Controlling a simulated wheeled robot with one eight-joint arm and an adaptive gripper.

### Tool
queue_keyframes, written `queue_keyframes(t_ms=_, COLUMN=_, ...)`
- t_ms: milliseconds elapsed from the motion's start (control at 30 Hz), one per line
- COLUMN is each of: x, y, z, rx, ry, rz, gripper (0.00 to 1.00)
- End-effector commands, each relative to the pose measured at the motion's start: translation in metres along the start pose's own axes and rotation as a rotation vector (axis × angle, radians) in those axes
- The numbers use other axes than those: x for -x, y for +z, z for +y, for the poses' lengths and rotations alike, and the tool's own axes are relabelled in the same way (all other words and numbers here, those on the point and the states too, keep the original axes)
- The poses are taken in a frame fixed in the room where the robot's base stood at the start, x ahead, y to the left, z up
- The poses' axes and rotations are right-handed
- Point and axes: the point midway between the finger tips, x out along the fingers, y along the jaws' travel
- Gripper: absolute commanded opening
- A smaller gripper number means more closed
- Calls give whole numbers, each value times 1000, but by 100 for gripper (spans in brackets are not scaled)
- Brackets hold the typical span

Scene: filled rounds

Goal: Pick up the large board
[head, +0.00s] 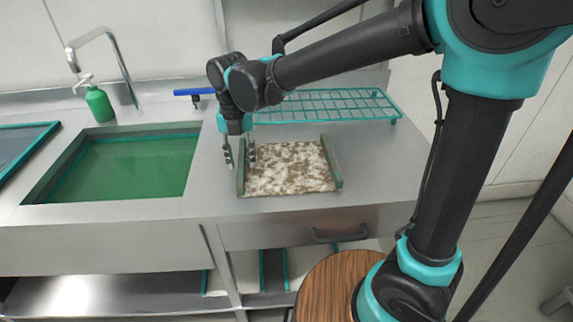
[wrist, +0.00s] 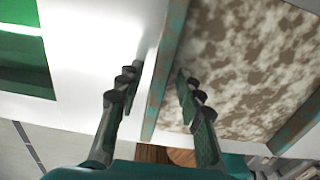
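The large board (head: 290,168) lies flat on the steel counter, with a mottled brown and cream top and raised greenish-brown rails on its left and right sides. In the wrist view the board (wrist: 255,65) fills the right side, with its left rail running between my fingers. My gripper (head: 240,160) points down at the board's left rail. The wrist view shows my gripper (wrist: 158,77) open, one finger over the bare counter and the other over the mottled top. A gap shows on both sides of the rail. Fingertip height above the board is hard to tell.
A teal wire rack (head: 330,105) stands behind the board. A green-bottomed sink (head: 125,168) is to the left, with a faucet (head: 105,55) and green soap bottle (head: 99,104) behind it. A blue-handled item (head: 194,92) lies near the rack. A round wooden stool (head: 335,290) stands in front.

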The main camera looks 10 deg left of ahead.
Motion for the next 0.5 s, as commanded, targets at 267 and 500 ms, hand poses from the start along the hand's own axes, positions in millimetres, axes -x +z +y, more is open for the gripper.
queue_keyframes(t_ms=267, x=0, y=0, z=0, rx=0, ry=0, rz=0, gripper=0)
queue_keyframes(t_ms=500, x=0, y=0, z=0, rx=0, ry=0, rz=0, gripper=0)
